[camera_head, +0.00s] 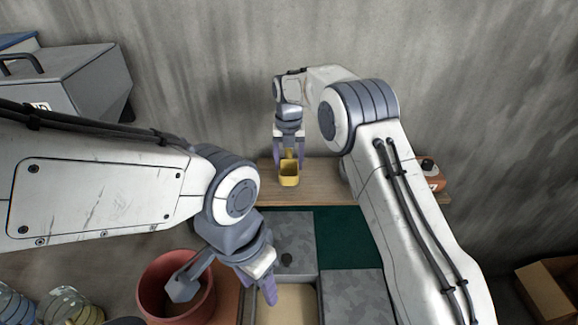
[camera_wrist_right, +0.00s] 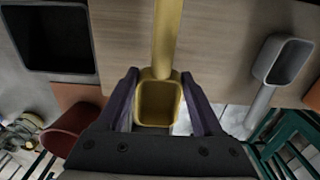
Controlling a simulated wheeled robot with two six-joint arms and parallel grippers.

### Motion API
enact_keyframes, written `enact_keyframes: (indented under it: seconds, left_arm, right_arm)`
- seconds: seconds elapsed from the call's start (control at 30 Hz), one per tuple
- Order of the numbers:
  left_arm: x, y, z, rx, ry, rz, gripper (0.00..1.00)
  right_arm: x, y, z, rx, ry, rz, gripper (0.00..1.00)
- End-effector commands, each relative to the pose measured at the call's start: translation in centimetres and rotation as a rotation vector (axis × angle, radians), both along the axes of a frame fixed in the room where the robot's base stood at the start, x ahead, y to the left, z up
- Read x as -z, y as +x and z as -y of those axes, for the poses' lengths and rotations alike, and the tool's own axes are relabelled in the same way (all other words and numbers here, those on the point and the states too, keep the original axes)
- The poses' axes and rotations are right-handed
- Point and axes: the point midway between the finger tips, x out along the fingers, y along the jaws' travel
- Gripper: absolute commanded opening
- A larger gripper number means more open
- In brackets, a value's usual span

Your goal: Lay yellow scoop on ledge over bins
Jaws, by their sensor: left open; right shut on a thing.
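The yellow scoop (camera_head: 289,177) is in my right gripper (camera_head: 289,155), in front of the wall and over the wooden ledge (camera_head: 325,188). In the right wrist view the yellow scoop (camera_wrist_right: 158,105) shows between the two purple fingers of my right gripper (camera_wrist_right: 160,100). I cannot tell whether the cup touches the ledge. The bins, some with grey lids (camera_head: 293,235), lie below the ledge. My left gripper (camera_head: 260,278) is open and empty, low over the near bins.
A red pot (camera_head: 160,305) stands left of the bins, beside my left gripper. A grey scoop (camera_wrist_right: 285,62) lies at the right in the wrist view. Glass jars (camera_head: 62,305) stand lower left; a cardboard box (camera_head: 550,290) lower right.

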Motion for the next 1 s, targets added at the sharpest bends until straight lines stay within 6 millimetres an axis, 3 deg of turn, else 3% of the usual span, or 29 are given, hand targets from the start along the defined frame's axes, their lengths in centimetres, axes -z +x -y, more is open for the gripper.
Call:
enact_keyframes:
  seconds: [0.37, 0.77, 0.8, 0.83, 0.87, 1.0]
  left_arm:
    - [-2.5, 0.0, 0.0, 0.004, 0.000, 0.000, 0.50]
    - [-2.0, 0.0, 0.0, 0.004, 0.000, 0.000, 0.50]
    - [-2.1, 0.0, 0.0, 0.003, 0.000, 0.000, 0.50]
    - [-2.1, 0.0, 0.0, 0.003, 0.000, 0.000, 0.50]
    - [-2.1, 0.0, 0.0, 0.003, 0.000, 0.000, 0.50]
    - [-2.1, 0.0, 0.0, 0.003, 0.000, 0.000, 0.50]
  right_arm:
    - [3.9, 0.1, -0.2, 0.000, 0.000, -0.001, 0.00]
    - [4.7, 0.1, -0.2, 0.000, 0.000, 0.000, 0.00]
    - [4.5, 0.1, -0.2, 0.000, 0.000, 0.000, 0.83]
    - [4.5, 0.1, -0.2, 0.000, 0.000, 0.000, 0.95]
    - [4.5, 0.1, -0.2, 0.000, 0.000, 0.000, 0.98]
    - [4.5, 0.1, -0.2, 0.000, 0.000, 0.000, 0.98]
